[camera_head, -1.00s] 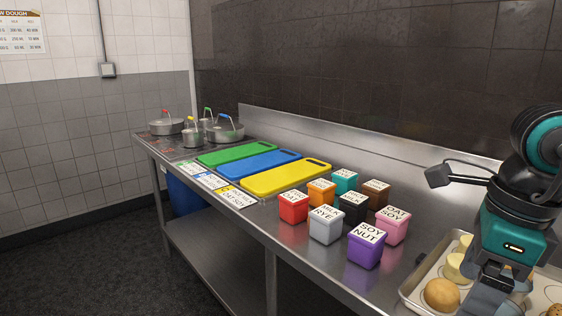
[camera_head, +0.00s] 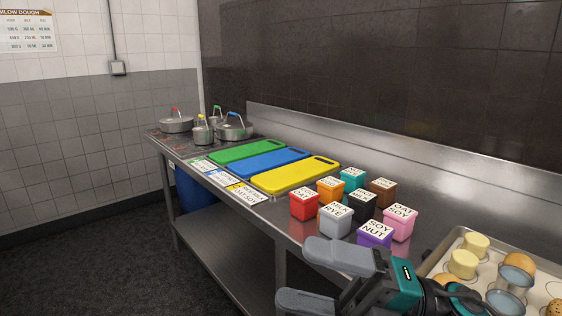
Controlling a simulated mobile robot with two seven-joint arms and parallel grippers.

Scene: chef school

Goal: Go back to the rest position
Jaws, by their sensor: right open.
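My right gripper (camera_head: 312,276) is low at the front right, in front of the steel counter's edge. Its two grey fingers are spread wide with nothing between them. It partly hides the purple box labelled SOY NUT (camera_head: 375,235). My left gripper does not show.
Several labelled boxes, among them a red one (camera_head: 304,206), stand on the steel counter (camera_head: 270,209). Yellow (camera_head: 297,176), blue and green boards and pots (camera_head: 234,127) lie farther left. A baking tray (camera_head: 440,244) with dough pieces is at right. The floor at left is clear.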

